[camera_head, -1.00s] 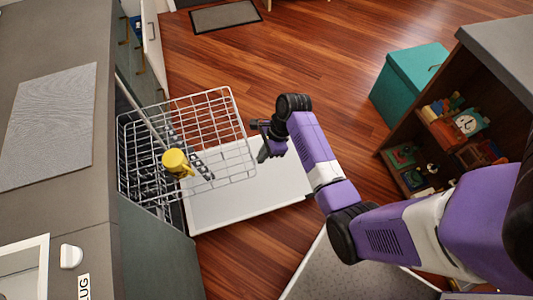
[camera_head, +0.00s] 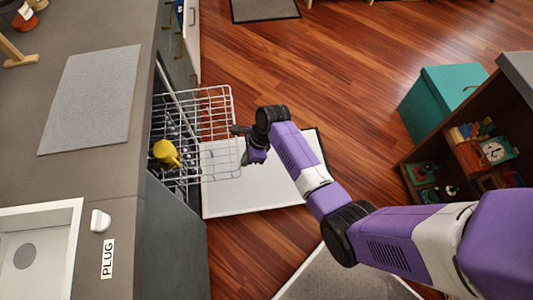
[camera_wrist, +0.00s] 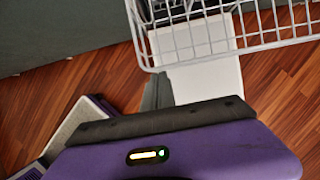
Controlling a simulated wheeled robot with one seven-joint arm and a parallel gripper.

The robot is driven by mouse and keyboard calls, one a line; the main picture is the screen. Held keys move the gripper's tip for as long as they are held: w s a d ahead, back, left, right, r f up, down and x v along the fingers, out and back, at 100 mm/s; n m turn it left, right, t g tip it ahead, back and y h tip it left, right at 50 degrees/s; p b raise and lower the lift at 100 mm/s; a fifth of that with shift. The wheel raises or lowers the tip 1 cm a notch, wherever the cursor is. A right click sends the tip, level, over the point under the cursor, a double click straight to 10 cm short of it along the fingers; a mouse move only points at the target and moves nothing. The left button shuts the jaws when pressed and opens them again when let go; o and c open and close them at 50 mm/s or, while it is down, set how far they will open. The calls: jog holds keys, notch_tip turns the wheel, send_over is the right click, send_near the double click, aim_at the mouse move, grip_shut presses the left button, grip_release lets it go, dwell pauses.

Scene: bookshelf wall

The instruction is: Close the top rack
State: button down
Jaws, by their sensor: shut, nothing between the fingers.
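The top rack (camera_head: 219,107) is a white wire basket, partly out of the dishwasher under the grey counter; its inner part is hidden beneath the counter. A yellow mug (camera_head: 167,153) sits in it. The rack also shows at the top of the wrist view (camera_wrist: 205,45). My gripper (camera_head: 243,143) is at the rack's outer right edge, shut and empty; I cannot tell whether it touches the wire. The white open dishwasher door (camera_head: 250,190) lies flat below the rack and my gripper.
The grey counter (camera_head: 120,185) runs along the left, with a mat (camera_head: 92,98) and a sink (camera_head: 35,250). A teal box (camera_head: 440,100) and a brown bookshelf (camera_head: 465,165) stand at right. Wooden floor (camera_head: 330,75) is clear between them.

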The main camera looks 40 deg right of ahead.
jog(key=w+a+b, duration=0.1)
jog(key=w+a, duration=0.4)
jog(key=a, duration=0.1)
jog(key=w+a+b, duration=0.2)
jog(key=w+a, duration=0.2)
jog(key=a, duration=0.3)
jog(key=w+a+b, duration=0.2)
jog(key=w+a, duration=0.3)
jog(key=a, duration=0.2)
jog(key=shift+w+f, duration=0.1)
jog(key=shift+w, duration=0.2)
jog(key=shift+w+a+b, duration=0.45)
jog(key=shift+a, duration=0.15)
jog(key=shift+d, duration=0.1)
